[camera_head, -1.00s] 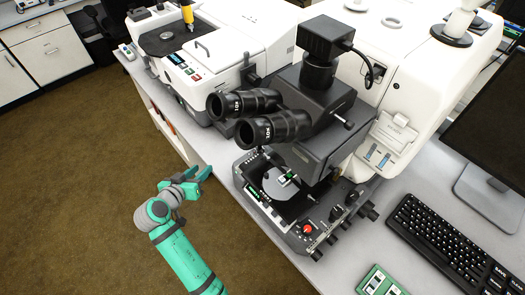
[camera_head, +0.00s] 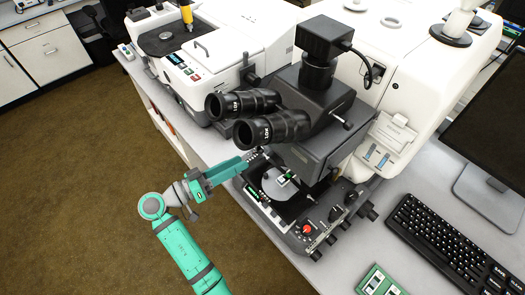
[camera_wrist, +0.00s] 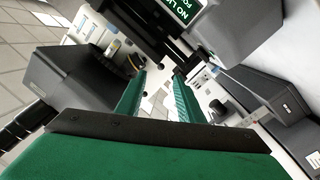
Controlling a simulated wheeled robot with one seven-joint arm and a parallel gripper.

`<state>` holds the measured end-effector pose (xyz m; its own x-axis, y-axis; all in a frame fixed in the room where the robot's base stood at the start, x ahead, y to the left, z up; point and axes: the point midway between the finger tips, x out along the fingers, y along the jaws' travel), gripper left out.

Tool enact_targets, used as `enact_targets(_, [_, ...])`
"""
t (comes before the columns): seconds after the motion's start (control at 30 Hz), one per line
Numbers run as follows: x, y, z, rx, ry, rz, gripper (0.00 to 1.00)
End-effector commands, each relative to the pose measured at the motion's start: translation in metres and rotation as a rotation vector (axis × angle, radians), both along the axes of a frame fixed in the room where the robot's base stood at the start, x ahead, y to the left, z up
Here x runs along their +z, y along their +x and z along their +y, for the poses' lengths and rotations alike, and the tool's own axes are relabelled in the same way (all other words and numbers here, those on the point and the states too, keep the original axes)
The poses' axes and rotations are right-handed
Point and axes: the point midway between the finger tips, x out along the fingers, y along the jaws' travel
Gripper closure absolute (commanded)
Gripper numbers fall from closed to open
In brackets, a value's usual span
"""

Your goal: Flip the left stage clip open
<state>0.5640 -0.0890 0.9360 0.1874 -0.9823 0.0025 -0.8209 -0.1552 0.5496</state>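The microscope stage (camera_head: 293,207) is a dark plate with a pale round disc (camera_head: 275,184) in its middle, low under the eyepieces in the head view. A small green and white piece (camera_head: 286,178) lies over the disc. I cannot clearly make out the left stage clip; it is too small or hidden. My gripper (camera_head: 246,172) reaches in from the left, its fingertips at the stage's left edge. In the wrist view, its two green fingers (camera_wrist: 158,82) stand apart with nothing visibly held between them.
Black eyepieces (camera_head: 262,115) overhang the stage from above. A red knob (camera_head: 307,229) and small controls sit on the stage's front. A keyboard (camera_head: 450,245) and green board (camera_head: 378,281) lie to the right. Open floor (camera_head: 80,190) is at left.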

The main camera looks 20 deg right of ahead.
Motion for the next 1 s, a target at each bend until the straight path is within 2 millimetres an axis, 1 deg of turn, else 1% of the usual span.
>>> enact_targets(0.03, [0.0, 0.0, -0.009, -0.005, 0.002, 0.0, 0.66])
enact_targets(0.3, [-0.001, 0.009, -0.059, -0.009, 0.003, 0.0, 0.66])
enact_targets(0.5, [0.0, 0.014, -0.085, -0.007, 0.002, 0.0, 0.66])
enact_targets(0.7, [0.0, 0.017, -0.095, -0.003, 0.003, 0.0, 0.66])
enact_targets(0.97, [0.0, 0.018, -0.095, -0.002, 0.003, -0.001, 0.66])
enact_targets(1.0, [0.0, 0.018, -0.095, -0.002, 0.003, -0.001, 0.71])
